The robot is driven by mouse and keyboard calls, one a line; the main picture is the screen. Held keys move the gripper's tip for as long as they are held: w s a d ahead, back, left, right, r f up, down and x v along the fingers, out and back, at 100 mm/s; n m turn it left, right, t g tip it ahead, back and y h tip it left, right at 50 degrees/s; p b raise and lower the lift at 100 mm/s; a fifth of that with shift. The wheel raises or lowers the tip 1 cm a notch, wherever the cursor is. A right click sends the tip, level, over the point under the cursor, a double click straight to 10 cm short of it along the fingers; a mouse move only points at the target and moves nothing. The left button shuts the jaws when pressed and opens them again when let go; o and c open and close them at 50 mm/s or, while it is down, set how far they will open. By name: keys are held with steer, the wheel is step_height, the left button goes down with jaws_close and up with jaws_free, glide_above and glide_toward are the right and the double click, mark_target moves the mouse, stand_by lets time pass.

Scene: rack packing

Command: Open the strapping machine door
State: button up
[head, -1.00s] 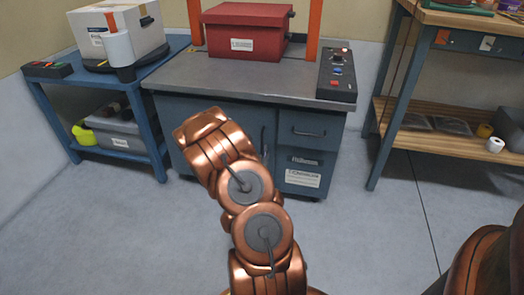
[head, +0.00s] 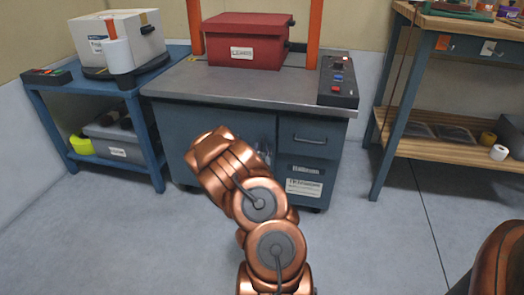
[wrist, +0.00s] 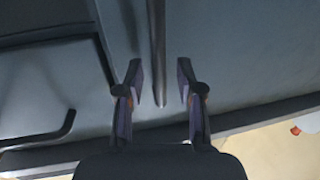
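The strapping machine (head: 300,165) is a blue-grey cabinet with a metal top, standing ahead in the head view. Its door (head: 205,118) is the left front panel and looks closed; my arm covers much of it. In the wrist view, a dark straight bar handle (wrist: 158,50) runs down from the top edge between my fingers. My gripper (wrist: 159,80) is open, with one finger on each side of the handle. A gap shows on both sides, so the fingers are not gripping it.
A drawer with a bent handle (wrist: 45,132) is beside the door. A red box (head: 243,40) and a control panel (head: 338,82) sit on top. A blue cart (head: 150,140) stands left and a wooden-shelved bench (head: 440,150) right. The floor in front is clear.

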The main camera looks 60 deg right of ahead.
steer(key=shift+w+d, duration=0.1)
steer(key=shift+d, duration=0.1)
steer(key=shift+c, duration=0.3)
jaws_close()
stand_by(0.3)
